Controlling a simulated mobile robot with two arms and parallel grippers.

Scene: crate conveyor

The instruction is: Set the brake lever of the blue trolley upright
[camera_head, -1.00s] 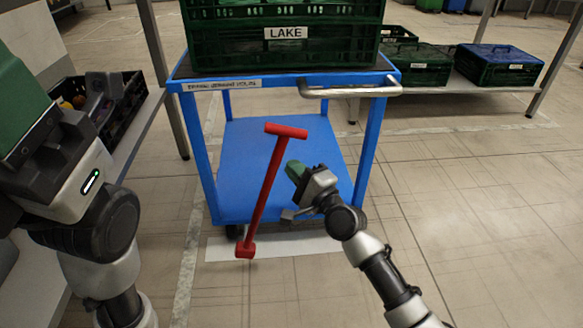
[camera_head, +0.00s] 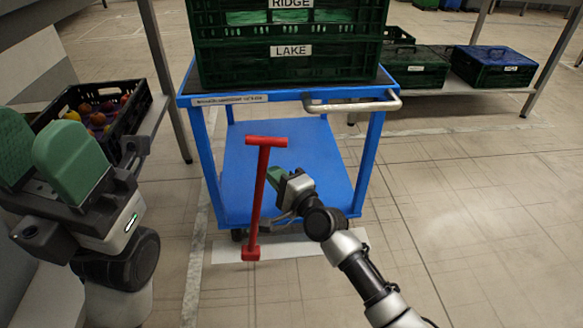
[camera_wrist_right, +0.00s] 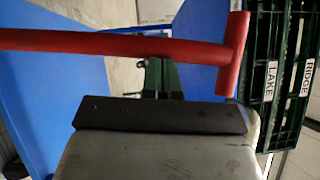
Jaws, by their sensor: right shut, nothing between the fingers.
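The blue trolley (camera_head: 290,165) stands in the middle of the head view. Its red brake lever (camera_head: 257,200), with a T-shaped handle, is at its front left. The lever is nearly upright, its top leaning slightly right. My right gripper (camera_head: 274,177) is shut and empty, just right of the lever's upper shaft; I cannot tell whether they touch. In the right wrist view the lever (camera_wrist_right: 110,45) runs across the picture, the handle at the right, partly in front of the dark green fingers (camera_wrist_right: 160,78). My left gripper (camera_head: 40,160) is open and empty at the far left, away from the trolley.
Green crates (camera_head: 290,72) labelled RIDGE and LAKE are stacked on the trolley. A black crate of fruit (camera_head: 135,110) sits on a side table at left. More crates (camera_head: 493,66) rest on a low shelf at back right. Floor at right is clear.

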